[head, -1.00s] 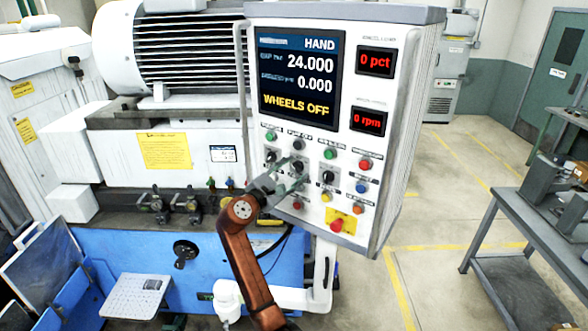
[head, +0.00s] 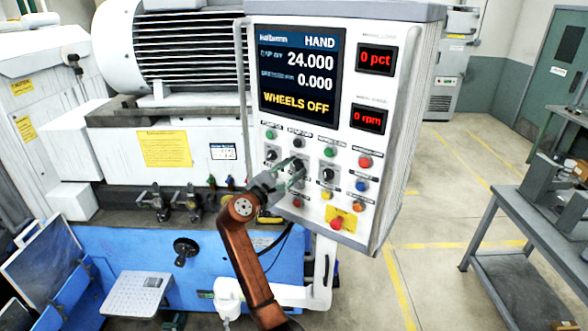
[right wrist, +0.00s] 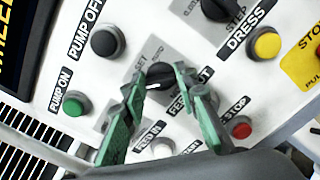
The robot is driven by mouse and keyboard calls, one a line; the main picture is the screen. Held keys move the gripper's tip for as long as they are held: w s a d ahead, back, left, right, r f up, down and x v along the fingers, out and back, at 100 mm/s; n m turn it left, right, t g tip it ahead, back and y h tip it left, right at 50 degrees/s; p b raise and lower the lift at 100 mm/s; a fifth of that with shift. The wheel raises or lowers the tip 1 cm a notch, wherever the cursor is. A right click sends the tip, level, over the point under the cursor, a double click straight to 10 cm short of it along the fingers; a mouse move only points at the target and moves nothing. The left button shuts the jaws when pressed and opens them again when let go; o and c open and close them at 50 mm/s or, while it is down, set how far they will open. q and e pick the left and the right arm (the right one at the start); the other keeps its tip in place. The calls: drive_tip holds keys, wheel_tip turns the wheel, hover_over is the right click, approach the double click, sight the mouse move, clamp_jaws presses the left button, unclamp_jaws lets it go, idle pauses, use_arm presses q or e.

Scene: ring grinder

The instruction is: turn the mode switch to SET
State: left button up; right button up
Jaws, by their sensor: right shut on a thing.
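The mode switch (right wrist: 160,73) is a black rotary knob on a grey plate. A partly covered SET label shows beside it in the right wrist view. My right gripper (right wrist: 159,80) has its two green fingers on either side of the knob, shut on it. The fingers hide part of the plate and its labels, so I cannot tell the pointer's exact position. In the head view my right gripper (head: 284,179) reaches the panel from below left, and the knob is largely hidden there. The panel display (head: 299,72) reads HAND. My left gripper is not in view.
The control panel (head: 382,190) carries several buttons and other switches close around the knob. The black PUMP OFF button (right wrist: 107,41), green PUMP ON button (right wrist: 73,105), yellow DRESS button (right wrist: 267,45) and red button (right wrist: 240,129) are near. A grey workbench (head: 500,200) stands at right.

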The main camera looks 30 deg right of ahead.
drive_tip(key=m, duration=0.1)
drive_tip(key=m+b, duration=0.1)
drive_tip(key=m, duration=0.1)
drive_tip(key=m+b, duration=0.1)
drive_tip(key=shift+s+f, duration=0.1)
drive_tip(key=shift+f, duration=0.15)
drive_tip(key=m+b, duration=0.2)
drive_tip(key=m, duration=0.3)
drive_tip(key=shift+f+m+b, duration=0.1)
drive_tip(key=shift+m+b, duration=0.2)
drive_tip(key=shift+b, duration=0.05)
idle(0.4)
drive_tip(key=o, duration=1.2)
drive_tip(key=shift+c, duration=0.2)
